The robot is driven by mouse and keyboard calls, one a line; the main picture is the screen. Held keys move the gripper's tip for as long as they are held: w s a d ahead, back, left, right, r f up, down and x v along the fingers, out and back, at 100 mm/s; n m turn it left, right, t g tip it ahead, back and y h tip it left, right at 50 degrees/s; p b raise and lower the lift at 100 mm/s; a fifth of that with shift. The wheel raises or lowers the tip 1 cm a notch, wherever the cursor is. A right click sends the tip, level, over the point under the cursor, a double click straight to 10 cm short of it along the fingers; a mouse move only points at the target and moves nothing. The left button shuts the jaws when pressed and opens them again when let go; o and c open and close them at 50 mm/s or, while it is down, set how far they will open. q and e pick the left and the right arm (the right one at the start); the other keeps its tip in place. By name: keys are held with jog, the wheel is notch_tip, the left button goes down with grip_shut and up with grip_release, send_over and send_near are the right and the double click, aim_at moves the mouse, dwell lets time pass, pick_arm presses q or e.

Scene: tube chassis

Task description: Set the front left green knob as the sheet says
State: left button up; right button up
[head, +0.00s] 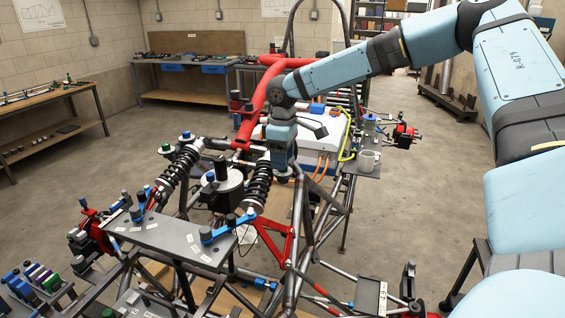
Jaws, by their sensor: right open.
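My right gripper (281,170) hangs down at the end of my blue arm, over the middle of the tube chassis, beside a black coil spring (258,185). It is open; I see nothing held between its fingers, which are small and partly hidden. A green-topped knob (165,149) sits at the upper end of the left coil spring. Another green part (51,283) stands in the rack at the lower left, and a green cap (108,313) shows at the bottom edge. I cannot tell which is the front left knob. No readable instruction sheet shows. My left gripper is out of view.
A grey plate (165,236) with white labels and blue clamps lies across the chassis front. Red tubes (262,90) rise behind it. Workbenches (50,113) line the walls; the floor between is clear.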

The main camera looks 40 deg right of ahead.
notch_tip(320, 180, up, 12)
jog(key=b, duration=0.1)
dwell(0.7)
